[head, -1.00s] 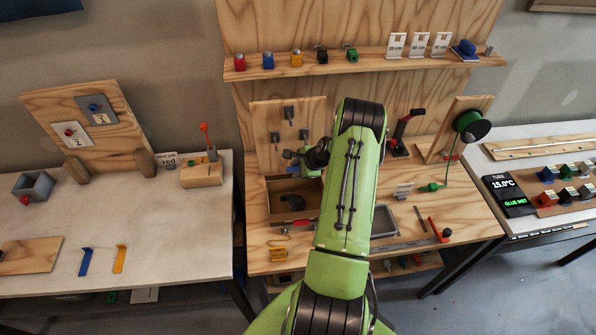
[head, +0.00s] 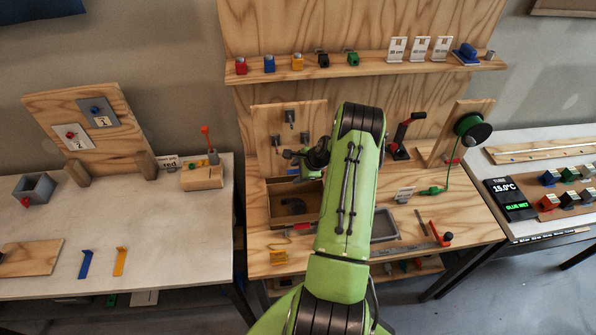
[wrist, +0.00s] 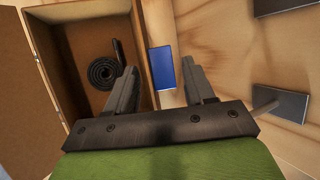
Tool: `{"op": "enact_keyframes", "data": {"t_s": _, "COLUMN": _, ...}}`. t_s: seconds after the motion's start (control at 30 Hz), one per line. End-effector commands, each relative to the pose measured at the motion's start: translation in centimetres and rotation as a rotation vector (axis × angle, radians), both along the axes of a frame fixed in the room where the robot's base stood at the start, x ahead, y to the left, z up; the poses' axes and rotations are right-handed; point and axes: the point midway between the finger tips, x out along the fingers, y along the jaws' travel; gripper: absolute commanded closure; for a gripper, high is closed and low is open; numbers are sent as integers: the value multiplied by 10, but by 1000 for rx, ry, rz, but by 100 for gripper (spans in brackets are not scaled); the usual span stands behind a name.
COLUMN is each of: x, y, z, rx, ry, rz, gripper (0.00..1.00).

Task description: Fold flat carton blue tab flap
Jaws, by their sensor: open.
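The open brown carton (head: 290,222) sits on the middle bench, with a dark coil (head: 293,206) inside. In the wrist view, the carton (wrist: 82,9) is at the left and the black coil (wrist: 104,72) lies in it. The blue tab (wrist: 162,68) is a flat blue rectangle just right of the carton wall. My gripper (wrist: 160,86) is open, and the tab shows between its two fingers. Nothing is held, and I cannot tell how far the tab is from the fingertips. In the head view, my gripper (head: 310,158) is over the carton's far side; the tab cannot be made out there.
A wooden peg board (head: 263,135) with grey holders stands behind the carton. Dark grey plates (wrist: 278,103) show at the right in the wrist view. A grey tray (head: 384,238) and a red-handled tool (head: 446,238) lie to the carton's right.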

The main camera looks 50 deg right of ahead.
Motion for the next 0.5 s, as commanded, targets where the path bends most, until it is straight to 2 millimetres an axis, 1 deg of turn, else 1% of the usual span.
{"op": "enact_keyframes", "data": {"t_s": 0.07, "x": -1, "y": -1, "z": 1, "rx": -1, "ry": 0, "rz": -1, "gripper": 47}}
{"op": "enact_keyframes", "data": {"t_s": 0.17, "x": -7, "y": -2, "z": 11, "rx": -3, "ry": -2, "rz": -3, "gripper": 47}}
{"op": "enact_keyframes", "data": {"t_s": 0.27, "x": -20, "y": -3, "z": 31, "rx": -4, "ry": -1, "rz": -3, "gripper": 47}}
{"op": "enact_keyframes", "data": {"t_s": 0.5, "x": -58, "y": -5, "z": 88, "rx": -4, "ry": -1, "rz": -4, "gripper": 47}}
